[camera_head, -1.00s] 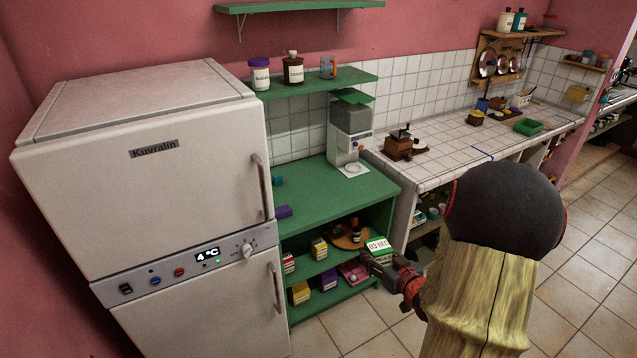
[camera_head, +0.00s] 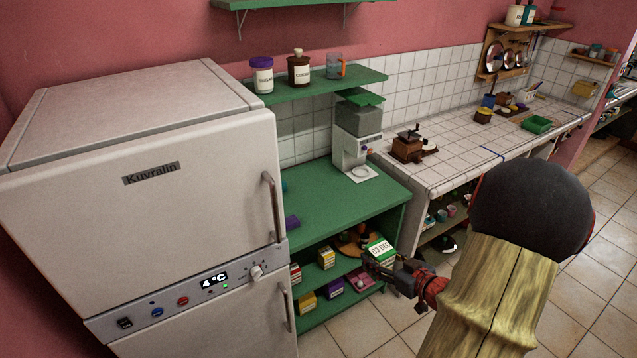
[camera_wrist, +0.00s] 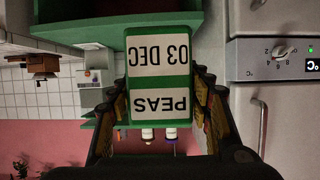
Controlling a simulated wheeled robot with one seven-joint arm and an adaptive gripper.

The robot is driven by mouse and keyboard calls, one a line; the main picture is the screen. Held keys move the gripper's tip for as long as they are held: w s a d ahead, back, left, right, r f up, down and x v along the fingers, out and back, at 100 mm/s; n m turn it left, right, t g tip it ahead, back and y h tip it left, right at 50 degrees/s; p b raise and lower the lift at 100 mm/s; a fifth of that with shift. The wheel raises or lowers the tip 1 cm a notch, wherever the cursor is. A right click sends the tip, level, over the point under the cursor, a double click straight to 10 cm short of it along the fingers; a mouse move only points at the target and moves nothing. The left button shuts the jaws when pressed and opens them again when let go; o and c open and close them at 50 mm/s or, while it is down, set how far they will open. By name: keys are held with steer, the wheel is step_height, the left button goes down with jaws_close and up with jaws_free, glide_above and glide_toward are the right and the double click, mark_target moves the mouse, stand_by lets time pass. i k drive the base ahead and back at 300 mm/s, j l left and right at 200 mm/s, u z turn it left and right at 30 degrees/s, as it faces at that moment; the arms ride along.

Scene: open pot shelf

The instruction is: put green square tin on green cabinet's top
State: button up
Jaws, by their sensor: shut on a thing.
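The green square tin (camera_head: 379,251) has white labels; in the wrist view the tin (camera_wrist: 158,75) reads "PEAS" and "03 DEC", upside down. My gripper (camera_head: 377,266) is shut on it, and the wrist view shows the gripper's fingers (camera_wrist: 160,100) on both sides of the tin. The tin is in front of the green cabinet's open shelves, below the level of its top. The green cabinet's top (camera_head: 340,208) has a bare middle stretch. The tin hides part of the shelf behind it.
A grey grinder (camera_head: 356,140) stands at the back right of the cabinet top. A green wall shelf (camera_head: 318,88) with jars hangs above. A tiled counter (camera_head: 470,140) adjoins on the right.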

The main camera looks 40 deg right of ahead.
mark_target(317, 212)
steer(key=i+l, duration=0.1)
steer(key=i, duration=0.95)
